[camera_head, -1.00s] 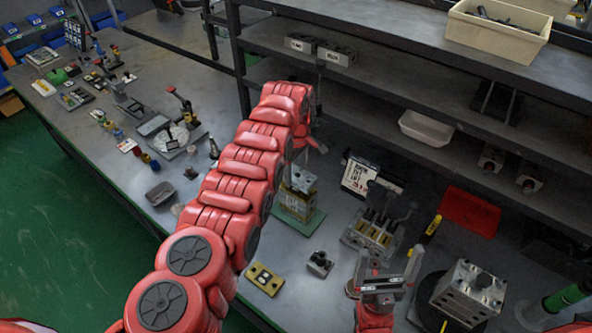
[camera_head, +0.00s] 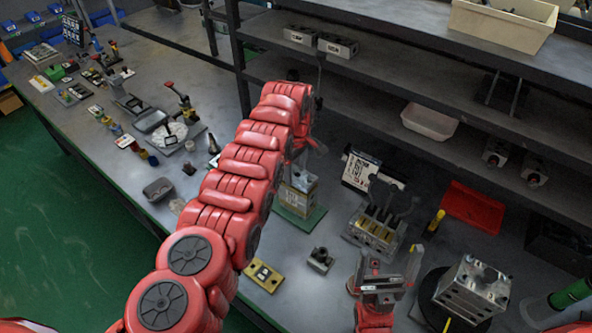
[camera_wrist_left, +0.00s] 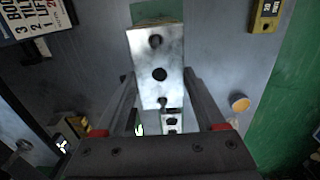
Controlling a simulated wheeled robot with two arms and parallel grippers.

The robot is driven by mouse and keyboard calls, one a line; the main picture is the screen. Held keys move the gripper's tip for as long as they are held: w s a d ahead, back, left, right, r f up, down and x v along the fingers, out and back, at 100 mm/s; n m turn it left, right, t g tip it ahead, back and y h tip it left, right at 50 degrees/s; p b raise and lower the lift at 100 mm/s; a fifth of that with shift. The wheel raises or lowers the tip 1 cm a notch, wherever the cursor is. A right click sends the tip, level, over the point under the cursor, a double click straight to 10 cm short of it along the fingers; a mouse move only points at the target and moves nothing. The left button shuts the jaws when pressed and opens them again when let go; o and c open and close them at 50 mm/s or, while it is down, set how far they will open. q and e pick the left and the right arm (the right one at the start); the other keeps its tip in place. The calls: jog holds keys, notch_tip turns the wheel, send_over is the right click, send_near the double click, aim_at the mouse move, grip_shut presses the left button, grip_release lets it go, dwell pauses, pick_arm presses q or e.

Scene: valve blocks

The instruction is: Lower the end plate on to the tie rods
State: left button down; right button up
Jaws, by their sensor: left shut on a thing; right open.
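In the left wrist view my left gripper (camera_wrist_left: 160,80) is shut on the end plate (camera_wrist_left: 147,60), a pale metal plate with dark holes along its length, lying between the two fingers. In the head view my left arm hides most of this gripper. A stack of blocks with a silver top (camera_head: 303,179) and tan sides (camera_head: 297,201) stands on a green base (camera_head: 299,225) just below the gripper. I cannot make out the tie rods or any gap between plate and stack. My right gripper (camera_head: 390,262) is open and empty above the bench at the lower right.
Right of the stack are a lettered sign (camera_head: 360,170) and a lever valve unit (camera_head: 375,228). A yellow plate (camera_head: 264,277) and a small dark block (camera_head: 320,260) lie in front. A metal block (camera_head: 473,290) sits on a dark disc at the right. Shelves (camera_head: 400,85) stand behind.

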aim_at(296, 174)
pick_arm(q)
jog(key=shift+f+b, duration=0.5)
jog(key=shift+f, duration=0.1)
grip_release()
jog(key=shift+r, duration=0.1)
jog(key=shift+r, duration=0.45)
notch_tip(296, 174, up, 2)
jog(key=shift+r+p, duration=0.1)
jog(key=shift+p, duration=0.45)
notch_tip(296, 174, up, 5)
jog(key=b, duration=0.2)
jog(key=shift+r+b, duration=0.15)
jog(key=shift+b, duration=0.2)
notch_tip(296, 174, up, 9)
jog(key=p, duration=0.7)
jog(key=shift+p, duration=0.35)
